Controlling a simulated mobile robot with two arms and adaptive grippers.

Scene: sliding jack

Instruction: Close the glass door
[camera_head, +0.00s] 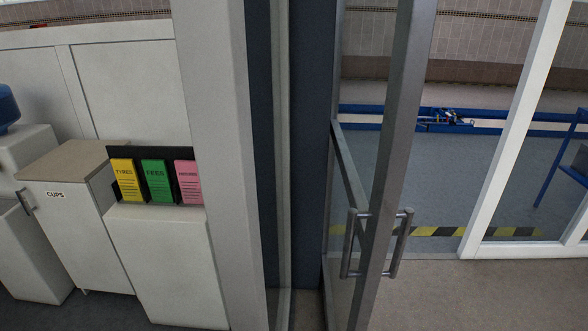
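The glass door (348,170) stands open in the middle of the head view, seen nearly edge-on in its grey metal frame (402,130). Its grey bar handles (401,244) sit on both sides of the frame edge, low in the view. The doorway opening lies to the right of the door, up to a white frame post (513,130). Neither of my grippers is in view.
A wall end with a pale post (222,150) stands left of the door. Further left are a white cabinet (75,232) marked CUPS and yellow, green and pink leaflets (157,180). Beyond the doorway are a striped floor line (440,231) and a blue lift (440,120). The floor (450,295) before the opening is clear.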

